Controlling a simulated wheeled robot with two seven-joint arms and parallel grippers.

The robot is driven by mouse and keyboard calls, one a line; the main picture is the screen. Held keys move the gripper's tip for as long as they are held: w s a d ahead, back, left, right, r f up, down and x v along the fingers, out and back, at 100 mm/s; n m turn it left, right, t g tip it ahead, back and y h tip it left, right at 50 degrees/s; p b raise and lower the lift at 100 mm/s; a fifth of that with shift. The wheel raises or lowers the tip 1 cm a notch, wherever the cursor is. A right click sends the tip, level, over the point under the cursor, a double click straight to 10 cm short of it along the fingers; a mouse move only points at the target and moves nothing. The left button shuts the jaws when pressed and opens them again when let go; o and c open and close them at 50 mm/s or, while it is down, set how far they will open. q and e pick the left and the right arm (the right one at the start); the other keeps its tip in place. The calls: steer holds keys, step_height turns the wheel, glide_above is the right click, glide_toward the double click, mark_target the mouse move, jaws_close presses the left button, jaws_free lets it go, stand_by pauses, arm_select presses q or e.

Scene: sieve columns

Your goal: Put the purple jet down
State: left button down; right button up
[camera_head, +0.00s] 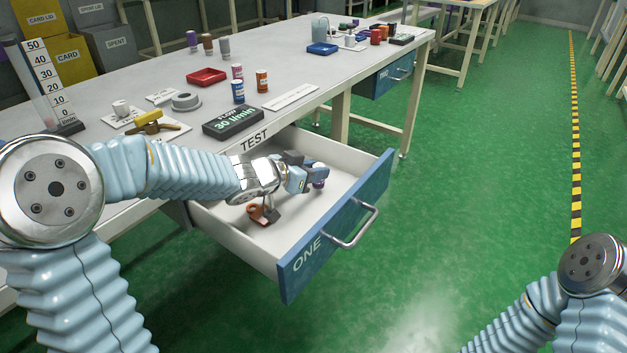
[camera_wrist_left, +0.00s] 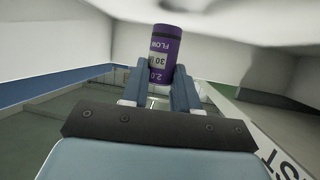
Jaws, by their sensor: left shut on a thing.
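I cannot tell whether the jet touches the drawer floor. My right gripper is out of view; only part of that arm shows at bottom right.
An orange-brown item (camera_head: 259,214) lies in the drawer near the gripper. The drawer floor toward the far right corner looks clear. On the bench (camera_head: 290,55) above stand a black flow display (camera_head: 233,121), a blue jar (camera_head: 238,91), an orange jar (camera_head: 262,81) and a red tray (camera_head: 206,77).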

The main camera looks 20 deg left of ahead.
arm_select(q)
steer(key=shift+f, duration=0.7)
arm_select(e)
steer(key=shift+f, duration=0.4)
arm_select(q)
steer(key=shift+f, duration=0.15)
steer(key=c, duration=0.8)
jaws_free()
steer(key=shift+c, duration=0.2)
steer(key=shift+s+a+r, duration=0.2)
steer(key=shift+s+r, duration=0.05)
steer(key=shift+r, duration=0.1)
steer(key=p+v, duration=0.2)
steer(key=v, duration=0.3)
steer(key=shift+s+a+r, duration=0.15)
steer(key=shift+s+r, duration=0.1)
steer(key=shift+s, duration=0.05)
steer(key=shift+s+a, duration=0.25)
steer(key=shift+s, duration=0.25)
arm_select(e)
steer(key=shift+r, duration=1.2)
